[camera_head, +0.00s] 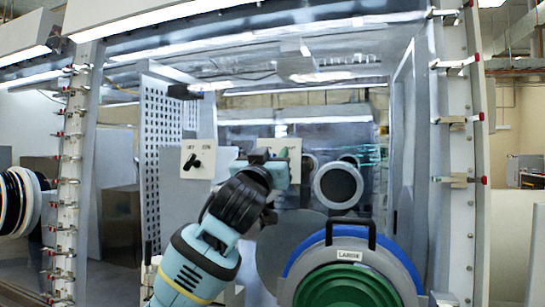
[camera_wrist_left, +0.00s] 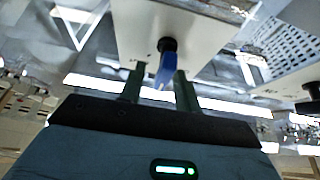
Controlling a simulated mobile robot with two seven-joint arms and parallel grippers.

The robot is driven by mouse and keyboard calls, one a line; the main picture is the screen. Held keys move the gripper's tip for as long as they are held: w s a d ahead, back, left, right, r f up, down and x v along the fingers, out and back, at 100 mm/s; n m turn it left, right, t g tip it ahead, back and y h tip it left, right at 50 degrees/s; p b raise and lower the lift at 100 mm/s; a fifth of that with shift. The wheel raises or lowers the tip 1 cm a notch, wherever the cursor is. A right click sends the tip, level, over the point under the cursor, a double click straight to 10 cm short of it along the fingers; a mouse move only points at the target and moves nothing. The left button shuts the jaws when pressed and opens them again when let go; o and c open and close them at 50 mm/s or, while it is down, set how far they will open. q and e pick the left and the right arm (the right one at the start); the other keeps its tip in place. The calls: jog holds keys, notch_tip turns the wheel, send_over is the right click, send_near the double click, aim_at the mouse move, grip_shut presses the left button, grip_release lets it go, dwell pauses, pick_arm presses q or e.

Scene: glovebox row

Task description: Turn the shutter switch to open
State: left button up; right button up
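A white switch plate (camera_wrist_left: 175,35) with a black hub and a blue lever (camera_wrist_left: 164,72) fills the top of the left wrist view. The same plate seems to show in the head view as a pale plate (camera_head: 291,147), mostly hidden behind my gripper. My left gripper (camera_wrist_left: 158,80) is open, with its two dark fingers on either side of the blue lever; a gap shows on the left, and contact on the right cannot be told. In the head view my left gripper (camera_head: 270,160) is at the plate. The right gripper is not in view. The plate's lettering is unreadable.
A second white plate with a black knob (camera_head: 198,158) is to the left. A large green and blue round port (camera_head: 348,280) with a black handle is at the lower right. A round port (camera_head: 338,185) is behind. Clamp-lined frame posts (camera_head: 462,150) stand either side.

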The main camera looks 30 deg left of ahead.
pick_arm(q)
grip_shut()
jog(key=shift+n, duration=0.4)
jog(key=n+y, duration=0.1)
jog(key=n, duration=0.1)
jog(key=n+g+y, duration=0.1)
jog(key=n, duration=0.1)
jog(key=shift+a+f+y, duration=0.1)
jog(key=shift+a+y, duration=0.05)
jog(key=shift+y, duration=0.15)
jog(key=shift+s+a+f+n+g+y, duration=0.15)
jog(key=shift+n+g+y, duration=0.35)
jog(key=shift+n, duration=0.45)
jog(key=shift+w+a+r+n+g+y, duration=0.1)
jog(key=shift+n+g+y, duration=0.35)
jog(key=shift+n, duration=0.55)
jog(key=shift+s+a+f+n+g+y, duration=0.15)
jog(key=shift+n+g+y, duration=0.3)
jog(key=shift+n, duration=0.5)
jog(key=shift+w, duration=0.1)
grip_release()
jog(key=shift+r, duration=0.1)
